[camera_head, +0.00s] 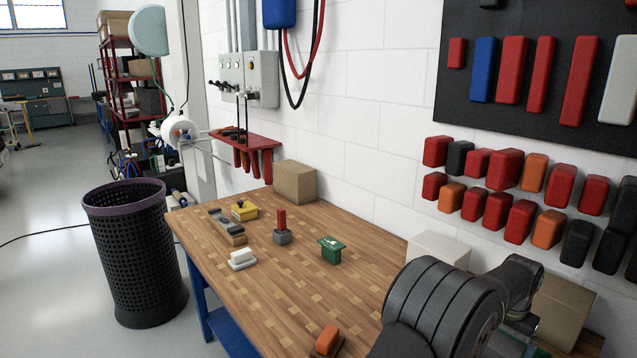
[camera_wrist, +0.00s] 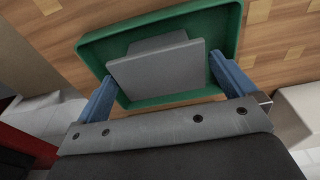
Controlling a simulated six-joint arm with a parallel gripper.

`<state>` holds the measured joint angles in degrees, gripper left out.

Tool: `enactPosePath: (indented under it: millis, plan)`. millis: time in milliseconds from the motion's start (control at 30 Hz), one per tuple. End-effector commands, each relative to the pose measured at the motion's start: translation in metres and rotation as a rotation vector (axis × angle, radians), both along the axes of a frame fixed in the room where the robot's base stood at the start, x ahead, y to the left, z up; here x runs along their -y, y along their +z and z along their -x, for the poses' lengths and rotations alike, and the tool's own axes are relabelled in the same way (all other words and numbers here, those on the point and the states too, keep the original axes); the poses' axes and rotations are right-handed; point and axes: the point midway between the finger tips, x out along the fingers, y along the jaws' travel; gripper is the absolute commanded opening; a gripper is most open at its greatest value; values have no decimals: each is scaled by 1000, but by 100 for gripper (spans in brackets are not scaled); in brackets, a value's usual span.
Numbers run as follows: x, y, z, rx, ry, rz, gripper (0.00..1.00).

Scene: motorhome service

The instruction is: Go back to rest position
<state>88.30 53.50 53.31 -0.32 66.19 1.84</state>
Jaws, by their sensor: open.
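In the wrist view, my gripper (camera_wrist: 161,68) is open, with its two blue fingers spread apart. A green tray (camera_wrist: 92,50) with a grey flat-topped block (camera_wrist: 160,70) in it lies beyond the fingers. The block is between the fingers in the picture. I cannot tell how far the fingertips are from the tray. In the head view, my dark arm fills the lower right, and my gripper cannot be made out there.
The wooden bench (camera_head: 290,290) holds a green piece (camera_head: 331,250), a red-topped grey piece (camera_head: 282,233), a yellow piece (camera_head: 243,210), a white piece (camera_head: 242,259) and an orange piece (camera_head: 327,340). A white box (camera_head: 438,249) and cardboard box (camera_head: 558,312) stand near my arm.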

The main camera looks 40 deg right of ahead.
Motion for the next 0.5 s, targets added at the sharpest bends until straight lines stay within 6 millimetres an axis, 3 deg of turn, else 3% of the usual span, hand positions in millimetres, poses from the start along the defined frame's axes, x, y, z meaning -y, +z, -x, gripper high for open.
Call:
enactPosePath:
  millis: [67, 233, 500]
  plan:
    - [1, -16, 0, 0, 0, -4, 100]
    - [2, 11, 0, 0, 0, 3, 100]
    - [1, 23, 0, 0, 0, -1, 100]
